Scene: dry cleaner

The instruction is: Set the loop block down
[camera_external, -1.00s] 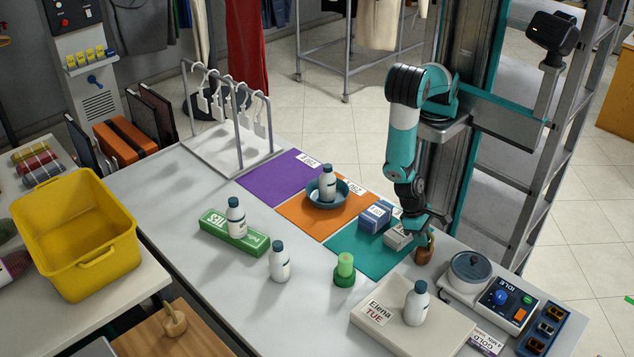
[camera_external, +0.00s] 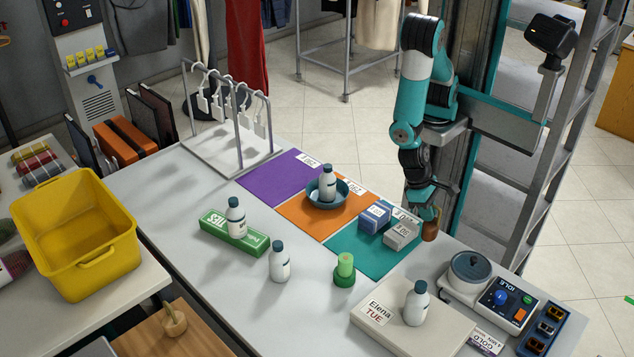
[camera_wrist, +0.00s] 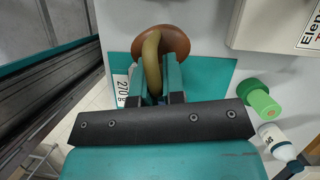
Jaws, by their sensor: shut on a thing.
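The loop block has a round brown body (camera_wrist: 172,38) with a tan loop standing up from it. In the external view the loop block (camera_external: 430,231) is at the right end of the teal mat (camera_external: 352,253), near the counter's back edge. My gripper (camera_wrist: 160,82) is shut on the loop, with a finger on each side of it. In the external view my gripper (camera_external: 427,212) is directly above the brown body and hides the loop. I cannot tell whether the block's underside touches the counter.
A grey block (camera_external: 400,236) and a blue block (camera_external: 373,220) stand on the teal mat, left of my gripper. A green cylinder (camera_external: 344,268) and a pale box (camera_external: 377,342) with a bottle are nearer the front. A lidded pot (camera_external: 469,270) stands to the right.

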